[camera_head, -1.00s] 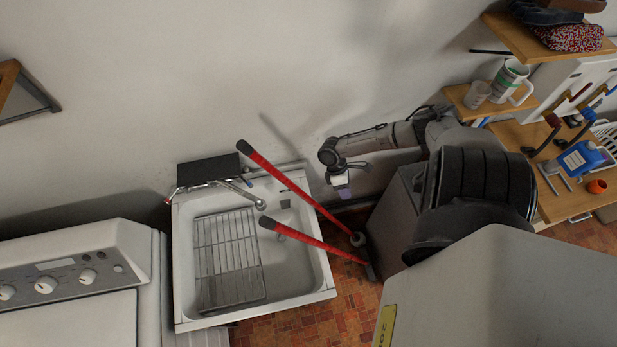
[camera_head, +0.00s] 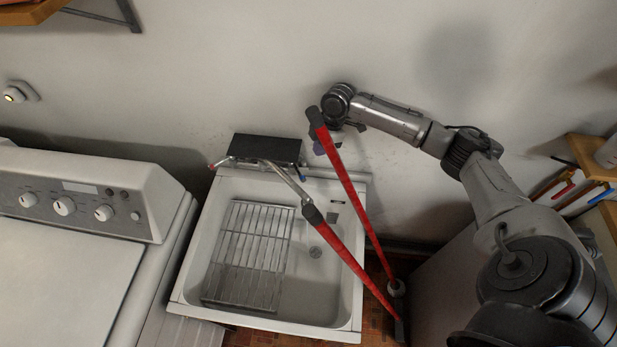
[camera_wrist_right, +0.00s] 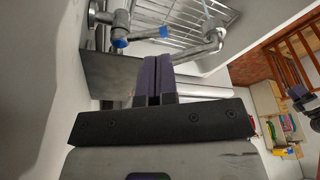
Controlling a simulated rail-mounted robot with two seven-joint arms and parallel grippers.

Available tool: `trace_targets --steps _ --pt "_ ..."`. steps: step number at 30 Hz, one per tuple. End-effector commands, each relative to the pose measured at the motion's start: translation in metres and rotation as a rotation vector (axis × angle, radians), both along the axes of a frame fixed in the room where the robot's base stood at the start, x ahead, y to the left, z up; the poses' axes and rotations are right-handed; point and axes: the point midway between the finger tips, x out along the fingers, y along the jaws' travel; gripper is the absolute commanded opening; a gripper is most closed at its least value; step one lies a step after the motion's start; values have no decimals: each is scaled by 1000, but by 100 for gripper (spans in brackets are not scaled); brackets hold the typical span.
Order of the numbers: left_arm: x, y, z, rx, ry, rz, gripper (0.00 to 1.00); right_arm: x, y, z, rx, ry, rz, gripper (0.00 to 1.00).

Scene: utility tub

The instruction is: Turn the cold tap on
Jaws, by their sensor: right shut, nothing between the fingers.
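The cold tap (camera_head: 301,172) shows as a small blue-tipped handle at the right end of the faucet behind the white sink (camera_head: 181,283). In the right wrist view its blue-marked handle (camera_wrist_right: 163,31) is upper centre, beyond my fingertips. The spout (camera_head: 288,182) reaches out over the sink. My right gripper (camera_head: 319,147) is above and to the right of the tap, close to the wall and apart from the tap. Its purple fingers show pressed together and empty in the right wrist view (camera_wrist_right: 157,68).
A black shelf (camera_head: 265,149) sits directly above the faucet. A red-handled long tool (camera_head: 352,190) leans across the sink's right side, one handle end near my right gripper. A wire rack (camera_head: 245,255) lies in the sink. A white washer (camera_head: 60,265) stands left.

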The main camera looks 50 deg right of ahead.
Motion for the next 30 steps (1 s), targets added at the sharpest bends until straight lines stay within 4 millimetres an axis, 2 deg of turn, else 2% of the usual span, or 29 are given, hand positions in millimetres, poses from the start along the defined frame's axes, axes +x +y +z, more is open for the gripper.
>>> trace_targets --steps 4,7,21,30 --pt "0 1 -7 4 -2 -3 53 7 2 3 2 -23 18 0" --pt "0 1 -6 4 -3 -3 53 9 4 -4 4 -25 20 0" --pt "0 -2 -5 -6 -3 3 53 17 23 -70 4 -24 19 0" --pt "0 -3 -5 -10 -3 6 53 19 28 -88 2 -25 19 0"
